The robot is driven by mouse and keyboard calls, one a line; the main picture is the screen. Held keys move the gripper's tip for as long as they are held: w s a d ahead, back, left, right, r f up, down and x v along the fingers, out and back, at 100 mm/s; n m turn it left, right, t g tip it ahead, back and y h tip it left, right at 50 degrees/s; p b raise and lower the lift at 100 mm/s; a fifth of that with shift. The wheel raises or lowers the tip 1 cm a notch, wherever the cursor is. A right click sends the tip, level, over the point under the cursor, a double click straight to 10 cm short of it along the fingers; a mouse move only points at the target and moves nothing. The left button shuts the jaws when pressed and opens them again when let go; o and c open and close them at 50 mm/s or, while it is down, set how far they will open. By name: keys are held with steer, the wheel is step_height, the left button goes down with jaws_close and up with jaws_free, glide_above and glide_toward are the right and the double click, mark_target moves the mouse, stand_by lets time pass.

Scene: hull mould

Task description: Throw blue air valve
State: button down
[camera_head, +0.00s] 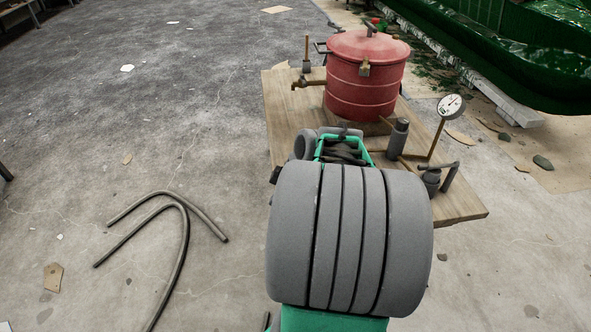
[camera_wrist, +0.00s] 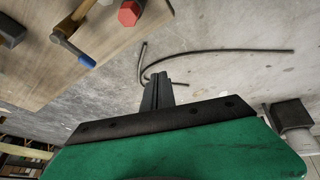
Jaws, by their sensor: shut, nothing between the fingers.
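My gripper (camera_wrist: 158,84) is shut and empty in the wrist view. It is to the right of the blue tip in that picture and apart from it. Its fingertips are hidden in the head view.
A red lidded pot (camera_head: 366,85) with a brass tap stands on the board. A round gauge (camera_head: 451,106) and grey fittings (camera_head: 398,138) stand at its right. A red hexagonal knob (camera_wrist: 129,13) is near the valve. Bent hoses (camera_head: 184,225) lie on open floor at left.

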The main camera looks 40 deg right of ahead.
steer(key=s+d+r+n+t+p, duration=0.2)
steer(key=s+d, duration=0.2)
steer(key=d, duration=0.6)
steer(key=w+d+f+b, duration=0.1)
steer(key=w+d+f, duration=0.1)
steer(key=w+f, duration=0.6)
steer(key=shift+w+d+n+h, duration=0.2)
steer(key=shift+w+n+h, duration=0.1)
steer(key=shift+w, duration=0.35)
